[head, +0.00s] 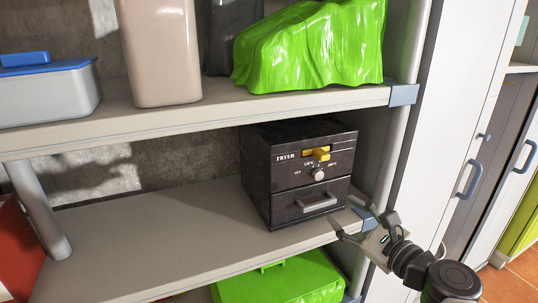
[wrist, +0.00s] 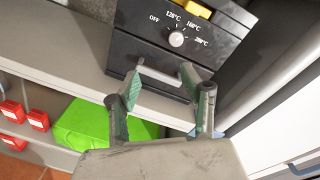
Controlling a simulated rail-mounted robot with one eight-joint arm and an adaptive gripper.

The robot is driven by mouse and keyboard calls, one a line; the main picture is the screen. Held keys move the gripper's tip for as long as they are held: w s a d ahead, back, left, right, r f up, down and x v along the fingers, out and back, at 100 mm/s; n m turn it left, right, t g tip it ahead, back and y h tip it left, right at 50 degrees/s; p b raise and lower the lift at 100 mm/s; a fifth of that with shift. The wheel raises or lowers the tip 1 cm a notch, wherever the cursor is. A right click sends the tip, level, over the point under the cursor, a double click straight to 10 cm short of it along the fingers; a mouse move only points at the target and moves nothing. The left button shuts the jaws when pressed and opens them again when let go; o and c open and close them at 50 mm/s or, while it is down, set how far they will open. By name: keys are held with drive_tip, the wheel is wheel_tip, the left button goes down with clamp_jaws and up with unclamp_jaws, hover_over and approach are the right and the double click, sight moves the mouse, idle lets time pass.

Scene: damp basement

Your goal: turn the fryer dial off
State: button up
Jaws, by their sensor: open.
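The black fryer (head: 285,192) stands on the middle shelf at its right end. Its small pale round dial (head: 318,174) is on the front, below a yellow part (head: 317,154) and above a drawer handle (head: 318,203). The wrist view shows the dial (wrist: 176,39) unobstructed, with OFF at its left and temperature marks above and to its right. I cannot tell which mark it points at. My gripper (head: 353,219) is open and empty, low at the fryer's right front. In the wrist view my gripper (wrist: 160,78) has its fingers below the dial, near the handle (wrist: 160,74).
A shelf (head: 250,107) overhangs the fryer, holding a green bag (head: 312,50), a beige bin (head: 161,55) and a blue-lidded box (head: 45,92). A metal post (head: 404,110) and white cabinet stand right. A green box (head: 280,282) lies below. The middle shelf left of the fryer is clear.

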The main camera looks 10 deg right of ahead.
sight(320, 176)
drive_tip(key=w+m, duration=0.1)
drive_tip(key=w, duration=0.3)
drive_tip(key=w+a+r, duration=0.1)
drive_tip(key=w, duration=0.3)
drive_tip(key=w+a+m+t, duration=0.1)
drive_tip(key=w, duration=0.4)
drive_tip(key=shift+a+r+m+h, duration=0.1)
drive_tip(key=shift+r+m+h, duration=0.05)
drive_tip(key=shift+m+h, duration=0.15)
drive_tip(key=shift+c, duration=0.4)
clamp_jaws()
